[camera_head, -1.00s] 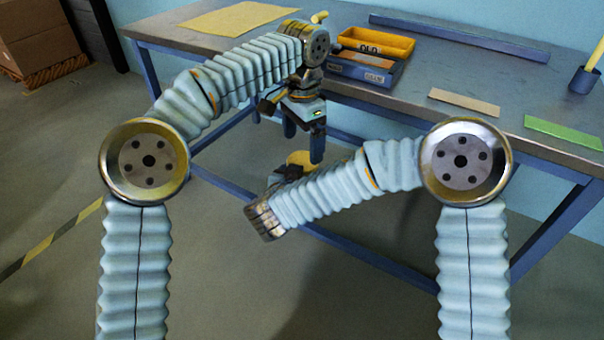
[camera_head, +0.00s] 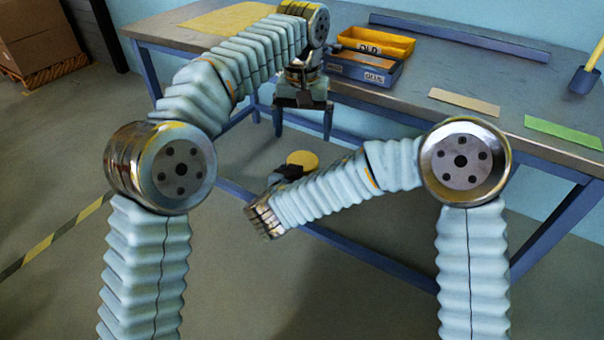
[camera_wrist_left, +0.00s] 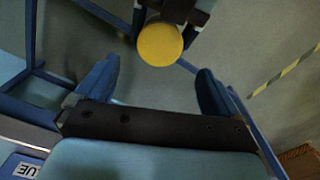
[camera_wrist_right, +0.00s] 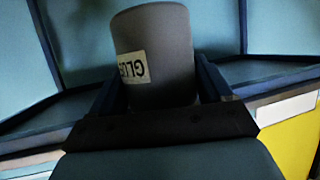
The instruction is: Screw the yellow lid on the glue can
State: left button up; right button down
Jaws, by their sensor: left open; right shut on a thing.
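The yellow lid (camera_head: 302,160) shows as a round disc on top of what my right gripper holds. It also shows in the left wrist view (camera_wrist_left: 160,44). The grey glue can (camera_wrist_right: 155,55), with its GLUE label upside down, stands between the fingers of my right gripper (camera_wrist_right: 160,85) in the right wrist view. The can is mostly hidden in the head view, and how tightly the lid sits cannot be told. My left gripper (camera_head: 303,125) is open and empty above the lid, fingers pointing down, apart from it.
A workbench (camera_head: 440,70) stands behind the arms.

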aim_at(302, 160)
pick_arm(q)
notch_tip(302, 160, down, 8)
jog(key=shift+r, duration=0.1)
dwell(0.4)
jog(key=c, duration=1.1)
jog(key=shift+m, duration=0.9)
jog(key=o, duration=1.2)
jog(key=shift+r, duration=0.15)
